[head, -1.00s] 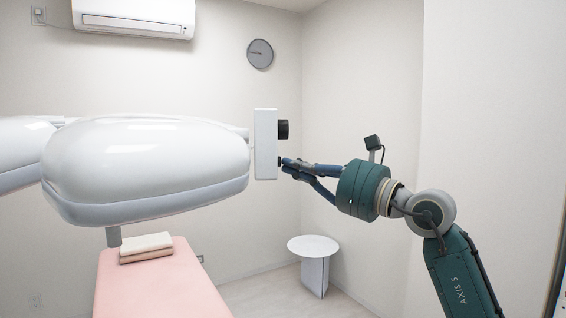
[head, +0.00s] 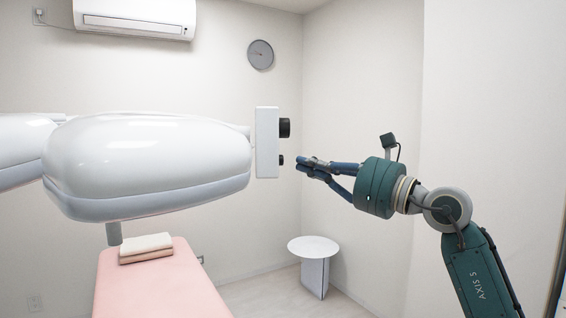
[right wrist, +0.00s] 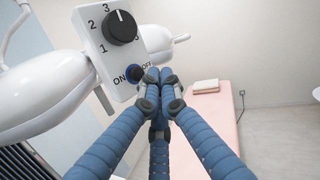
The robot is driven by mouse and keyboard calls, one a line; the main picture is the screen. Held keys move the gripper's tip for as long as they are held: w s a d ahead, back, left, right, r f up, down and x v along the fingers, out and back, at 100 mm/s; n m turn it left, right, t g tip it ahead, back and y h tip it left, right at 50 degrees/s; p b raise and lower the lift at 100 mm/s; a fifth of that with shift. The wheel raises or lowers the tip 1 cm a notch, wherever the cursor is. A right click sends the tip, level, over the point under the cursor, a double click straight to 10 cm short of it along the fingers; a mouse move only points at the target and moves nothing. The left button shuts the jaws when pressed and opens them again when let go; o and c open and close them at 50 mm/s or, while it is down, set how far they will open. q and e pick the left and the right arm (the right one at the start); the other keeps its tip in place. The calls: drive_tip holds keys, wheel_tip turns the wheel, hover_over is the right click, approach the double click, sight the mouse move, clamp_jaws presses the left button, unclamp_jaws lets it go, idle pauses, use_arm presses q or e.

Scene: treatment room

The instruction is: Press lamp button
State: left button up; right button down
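The white lamp (head: 150,160) hangs over the bed. On its right end is a white control box (head: 266,142) with a large black knob (head: 285,128) and a small button (head: 281,160) below it. My right gripper (head: 300,166) is a short gap right of the button, pointing at the box. Its blue fingers (right wrist: 160,80) are closed together with nothing between them. My left gripper is not in view.
A pink bed (head: 160,285) with folded towels (head: 146,248) stands below the lamp. A small round white table (head: 313,246) stands near the corner. The air between my right arm and the back wall is free.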

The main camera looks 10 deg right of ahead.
drive_tip(key=shift+s+d+b, duration=0.2)
drive_tip(key=shift+d+b, duration=0.15)
drive_tip(key=shift+d, duration=2.2)
